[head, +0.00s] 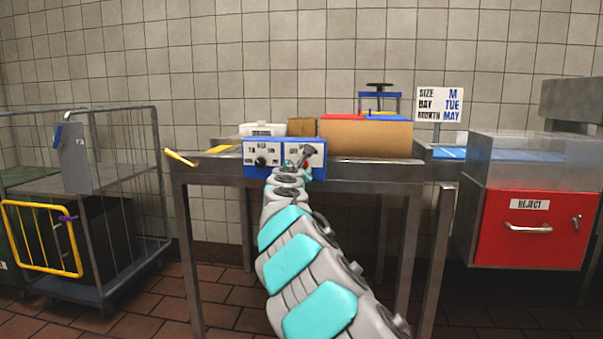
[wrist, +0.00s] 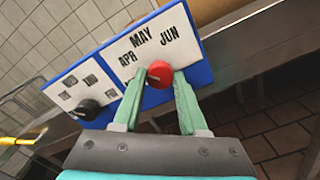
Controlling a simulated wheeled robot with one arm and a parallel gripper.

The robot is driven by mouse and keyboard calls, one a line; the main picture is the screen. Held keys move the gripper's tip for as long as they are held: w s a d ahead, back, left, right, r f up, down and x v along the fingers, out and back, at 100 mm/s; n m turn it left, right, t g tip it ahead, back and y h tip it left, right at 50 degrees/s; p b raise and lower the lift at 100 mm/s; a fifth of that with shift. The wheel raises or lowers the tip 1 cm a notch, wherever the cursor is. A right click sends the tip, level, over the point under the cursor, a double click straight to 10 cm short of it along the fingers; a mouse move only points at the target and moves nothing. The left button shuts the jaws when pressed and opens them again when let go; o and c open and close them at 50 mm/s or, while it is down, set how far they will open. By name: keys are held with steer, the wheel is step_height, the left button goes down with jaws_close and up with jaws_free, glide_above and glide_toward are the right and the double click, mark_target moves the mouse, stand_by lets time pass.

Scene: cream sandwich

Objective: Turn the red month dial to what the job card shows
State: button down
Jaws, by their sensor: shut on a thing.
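The job card (head: 440,103) on a post at the right reads SIZE M, DAY TUE, MONTH MAY. The red month dial (wrist: 159,77) sits on a white panel with a blue edge in the wrist view, with APR, MAY and JUN printed around it. My gripper (wrist: 159,73) is shut on the dial, one pale green finger on each side. A dark mark shows on the dial, but I cannot tell which month it points to. In the head view my gripper (head: 303,158) covers most of the dial.
A second panel with a black knob (head: 261,161) stands left of the month panel on the steel table's front edge. Cardboard boxes (head: 366,138) stand behind. A red REJECT box (head: 530,230) is at the right, a wire cage trolley (head: 100,190) at the left.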

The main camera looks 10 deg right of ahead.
steer(key=shift+m+b, duration=2.85)
steer(key=shift+m, duration=1.55)
steer(key=shift+c, duration=2.2)
jaws_free()
steer(key=v, duration=0.7)
steer(key=shift+s, duration=0.4)
